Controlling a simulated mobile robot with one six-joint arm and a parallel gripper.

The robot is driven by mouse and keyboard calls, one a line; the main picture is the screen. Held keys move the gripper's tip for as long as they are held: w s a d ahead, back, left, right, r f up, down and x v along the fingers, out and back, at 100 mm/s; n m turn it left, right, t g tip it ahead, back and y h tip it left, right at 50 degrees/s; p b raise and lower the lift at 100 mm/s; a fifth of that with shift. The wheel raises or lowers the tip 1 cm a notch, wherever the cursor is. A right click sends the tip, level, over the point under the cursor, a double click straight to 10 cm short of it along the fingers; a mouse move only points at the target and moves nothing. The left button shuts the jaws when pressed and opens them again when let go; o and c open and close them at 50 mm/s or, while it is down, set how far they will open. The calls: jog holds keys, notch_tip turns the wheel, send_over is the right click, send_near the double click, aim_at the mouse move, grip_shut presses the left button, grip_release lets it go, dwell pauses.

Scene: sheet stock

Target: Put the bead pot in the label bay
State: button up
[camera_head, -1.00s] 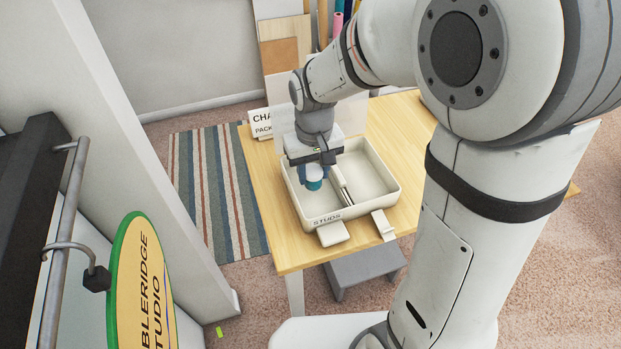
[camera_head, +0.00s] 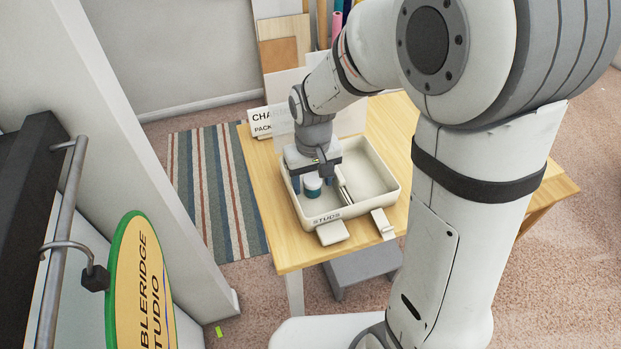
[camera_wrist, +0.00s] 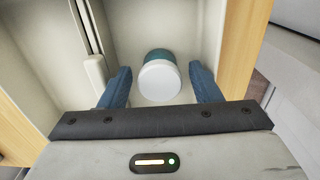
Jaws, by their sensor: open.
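The bead pot, a small teal pot with a white lid (camera_head: 313,182), stands upright on the floor of the left compartment of a cream tray (camera_head: 361,207). In the wrist view the pot (camera_wrist: 160,78) shows between the two blue fingers. My gripper (camera_wrist: 161,72) is open, with a finger on either side of the pot and a visible gap to each. The tray's front wall reads STUDS below this left compartment. I see no lettering for a label bay, so I cannot tell which compartment it is.
A divider (camera_wrist: 92,27) with a slim upright piece splits the tray; the right compartment looks empty. The tray stands on a wooden table (camera_head: 266,225) with a white sign (camera_head: 262,120) behind.

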aim_at(313, 180)
notch_tip(313, 180, up, 12)
jog(key=s+d+m+t, duration=0.2)
jog(key=s+d+m, duration=0.1)
jog(key=s+d, duration=0.9)
jog(key=shift+s+f+t+p, duration=0.15)
jog(key=shift+s+t+p, duration=0.15)
jog(key=shift+s, duration=0.05)
